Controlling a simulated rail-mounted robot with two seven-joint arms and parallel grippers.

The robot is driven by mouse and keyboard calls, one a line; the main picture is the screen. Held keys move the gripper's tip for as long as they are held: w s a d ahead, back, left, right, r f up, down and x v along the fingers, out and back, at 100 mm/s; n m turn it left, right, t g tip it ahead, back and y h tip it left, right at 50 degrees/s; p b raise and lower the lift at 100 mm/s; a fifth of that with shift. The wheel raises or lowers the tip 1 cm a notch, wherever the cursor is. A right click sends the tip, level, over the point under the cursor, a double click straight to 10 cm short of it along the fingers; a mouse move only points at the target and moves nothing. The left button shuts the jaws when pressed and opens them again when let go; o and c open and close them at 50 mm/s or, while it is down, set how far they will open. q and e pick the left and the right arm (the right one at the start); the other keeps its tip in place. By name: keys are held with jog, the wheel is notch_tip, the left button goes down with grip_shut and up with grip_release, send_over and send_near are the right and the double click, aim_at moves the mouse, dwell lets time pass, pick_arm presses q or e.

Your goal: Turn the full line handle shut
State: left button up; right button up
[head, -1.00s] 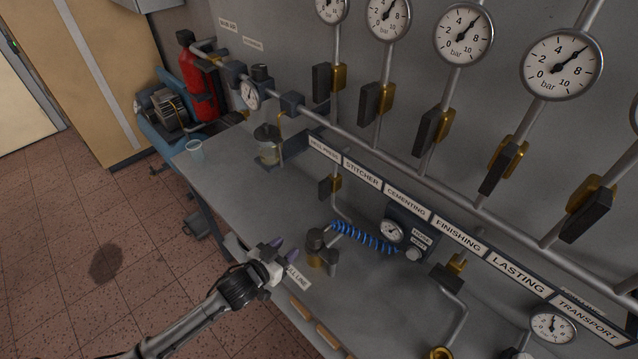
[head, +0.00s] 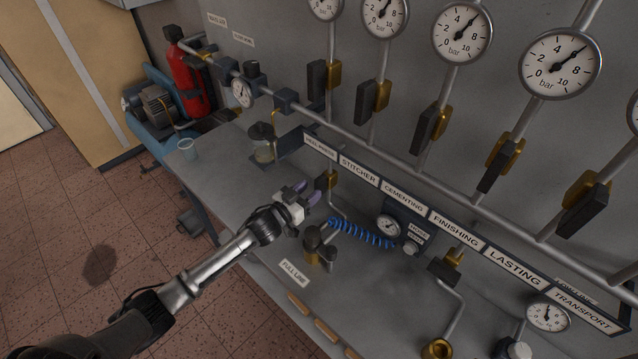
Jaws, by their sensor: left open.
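A white label reading FULL LINE (head: 293,272) lies on the bench near its front edge. Just behind it stands a brass valve with dark round parts (head: 313,242). A small brass valve with a dark handle (head: 323,182) sits on a pipe under the left end of the label rail. My left gripper (head: 310,189) is open, with its purple fingers pointing at this small valve, close in front of it. I cannot tell whether they touch. Part of that valve's handle is hidden behind the fingers. My right gripper is out of view.
A blue coiled hose (head: 360,234) runs to a gauge panel (head: 400,232) right of the gripper. Several valves and gauges line the wall above. The bench's left part is mostly clear.

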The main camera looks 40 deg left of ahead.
aim_at(316, 185)
pick_arm(q)
jog(key=shift+w+d, duration=0.1)
jog(key=shift+w, duration=2.2)
grip_shut()
